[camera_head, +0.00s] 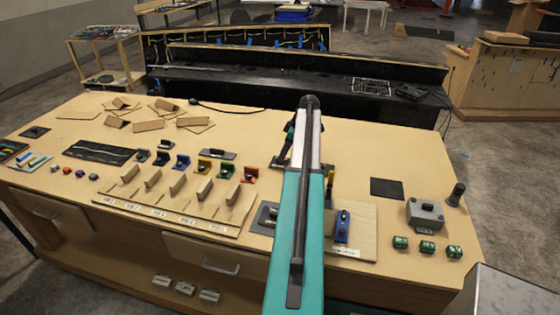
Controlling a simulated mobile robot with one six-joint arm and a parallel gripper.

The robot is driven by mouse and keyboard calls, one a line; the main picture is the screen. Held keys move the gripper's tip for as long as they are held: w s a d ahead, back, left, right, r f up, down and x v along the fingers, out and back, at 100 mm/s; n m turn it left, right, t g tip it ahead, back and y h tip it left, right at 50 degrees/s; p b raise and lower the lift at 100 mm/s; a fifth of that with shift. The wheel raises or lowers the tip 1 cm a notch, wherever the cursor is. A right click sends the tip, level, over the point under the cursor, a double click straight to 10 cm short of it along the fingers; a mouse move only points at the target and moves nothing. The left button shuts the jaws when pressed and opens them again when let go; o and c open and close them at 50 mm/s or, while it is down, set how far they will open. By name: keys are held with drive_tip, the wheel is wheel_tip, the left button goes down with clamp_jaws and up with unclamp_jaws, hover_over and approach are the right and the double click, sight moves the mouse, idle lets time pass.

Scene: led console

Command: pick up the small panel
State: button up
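No single piece is clearly marked as the small panel. A light wooden panel (362,218) lies flat on the workbench (420,160), right of my arm, with a blue-and-grey part on it; my arm hides its left side. A small dark square panel (386,188) lies flat behind it. A longer wooden panel (165,219) with several upright plates lies left of my arm. My teal arm reaches from the bottom edge over the bench. I cannot make out my gripper; the arm's links cover the area around it.
A grey box with a button (424,213), a dark knob (456,194) and several green blocks (427,247) stand at the bench's right. Loose wooden plates (148,125) and small coloured parts lie at the left. The bench's back right is clear. A black console (270,80) stands behind.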

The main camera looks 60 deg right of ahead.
drive_tip(key=shift+p+x, duration=0.35)
drive_tip(key=shift+x, duration=0.7)
clamp_jaws()
